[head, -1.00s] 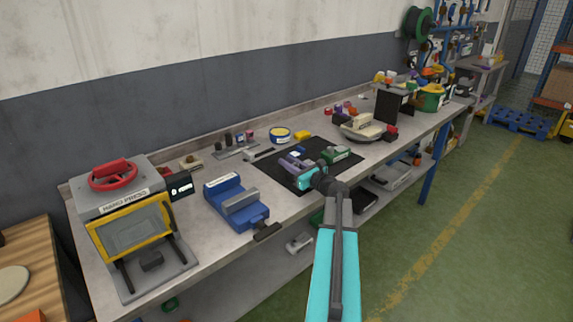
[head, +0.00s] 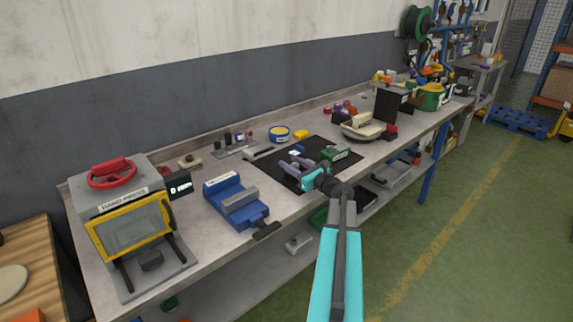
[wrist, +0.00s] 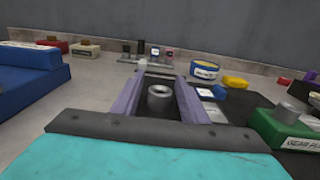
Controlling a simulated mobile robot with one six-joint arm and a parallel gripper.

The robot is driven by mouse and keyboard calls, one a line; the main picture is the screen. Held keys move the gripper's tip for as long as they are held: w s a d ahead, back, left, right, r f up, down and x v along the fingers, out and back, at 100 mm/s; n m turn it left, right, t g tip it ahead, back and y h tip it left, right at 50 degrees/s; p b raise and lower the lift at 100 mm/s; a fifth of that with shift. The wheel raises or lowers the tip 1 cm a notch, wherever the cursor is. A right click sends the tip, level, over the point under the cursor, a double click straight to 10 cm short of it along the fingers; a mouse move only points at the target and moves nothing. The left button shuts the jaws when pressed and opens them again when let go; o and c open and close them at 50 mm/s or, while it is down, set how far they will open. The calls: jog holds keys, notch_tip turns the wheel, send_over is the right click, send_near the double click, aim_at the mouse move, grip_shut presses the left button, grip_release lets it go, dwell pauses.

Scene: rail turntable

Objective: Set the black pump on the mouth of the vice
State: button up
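The black pump (wrist: 160,103), a dark body with a grey cylinder on top, sits between my gripper's purple fingers in the wrist view. Its lower body is hidden, and it blends with the black mat (head: 279,172). My gripper (head: 297,162) reaches low over that mat, with its fingers apart on either side of the pump. I see no clear sign that they press on it. The blue vice (head: 232,200) with a grey jaw stands on the bench to the left of the mat. Its blue side also shows at the left in the wrist view (wrist: 25,85).
A green gear pump (head: 340,153) stands close right of my gripper. The hand press (head: 125,225) is left of the vice. A yellow-blue tape roll (head: 280,134) and a yellow block (head: 302,134) lie behind the mat. A round turntable (head: 362,134) is farther right. Bare bench separates vice and mat.

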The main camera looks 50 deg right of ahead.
jog(key=s, duration=0.3)
jog(key=s+b, duration=0.1)
jog(key=s, duration=0.6)
jog(key=shift+a, duration=0.4)
dwell(0.4)
